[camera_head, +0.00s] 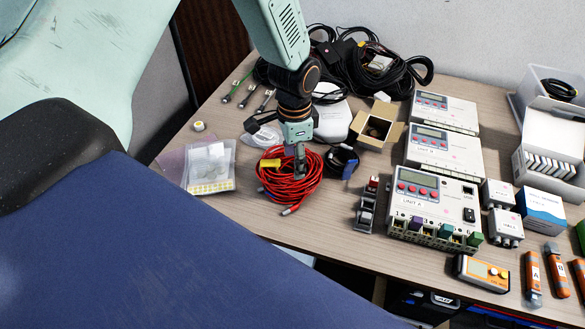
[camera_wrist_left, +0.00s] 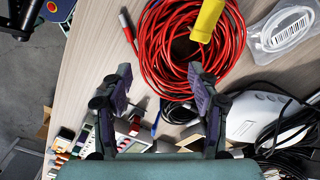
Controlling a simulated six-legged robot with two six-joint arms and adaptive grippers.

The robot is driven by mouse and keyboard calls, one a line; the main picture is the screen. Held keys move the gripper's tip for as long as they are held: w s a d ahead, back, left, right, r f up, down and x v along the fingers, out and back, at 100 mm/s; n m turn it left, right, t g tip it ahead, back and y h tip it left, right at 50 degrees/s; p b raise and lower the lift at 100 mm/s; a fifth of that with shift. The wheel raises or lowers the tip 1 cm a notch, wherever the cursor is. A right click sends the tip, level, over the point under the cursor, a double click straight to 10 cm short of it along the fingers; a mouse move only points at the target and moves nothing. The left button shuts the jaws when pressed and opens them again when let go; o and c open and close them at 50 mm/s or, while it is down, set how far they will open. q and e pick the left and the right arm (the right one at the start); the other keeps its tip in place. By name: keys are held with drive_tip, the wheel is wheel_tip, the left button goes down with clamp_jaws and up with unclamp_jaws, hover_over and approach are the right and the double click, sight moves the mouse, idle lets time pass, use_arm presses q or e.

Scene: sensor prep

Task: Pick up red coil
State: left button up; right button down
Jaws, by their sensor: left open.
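The red coil (camera_head: 272,188) is a loop of red cable lying on the wooden table, with a yellow tag (camera_head: 270,163) on it. In the head view my left gripper (camera_head: 299,172) points down over the coil's right part. In the left wrist view the red coil (camera_wrist_left: 160,45) fills the top middle, with the yellow tag (camera_wrist_left: 207,20) at its right. My left gripper (camera_wrist_left: 160,85) is open there, its two fingers wide apart and nothing between them. The fingertips reach the near edge of the coil; I cannot tell if they touch it. My right gripper is not in view.
A black cable with a blue end (camera_head: 347,162) lies right of the coil. An open cardboard box (camera_head: 390,133) and a white device (camera_head: 334,120) stand behind. A clear bag (camera_head: 209,166) lies left. The unit with a display (camera_head: 430,205) stands right. Bare table (camera_head: 325,225) shows in front.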

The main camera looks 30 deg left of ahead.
sight(286, 179)
use_arm(q)
drive_tip(key=f, duration=0.6)
drive_tip(key=shift+s+d+f+b, duration=0.35)
drive_tip(key=shift+s+b, duration=0.05)
drive_tip(key=shift+w+f, duration=0.1)
drive_tip(key=shift+f, duration=0.3)
drive_tip(key=shift+r, duration=0.1)
drive_tip(key=c, duration=0.5)
clamp_jaws()
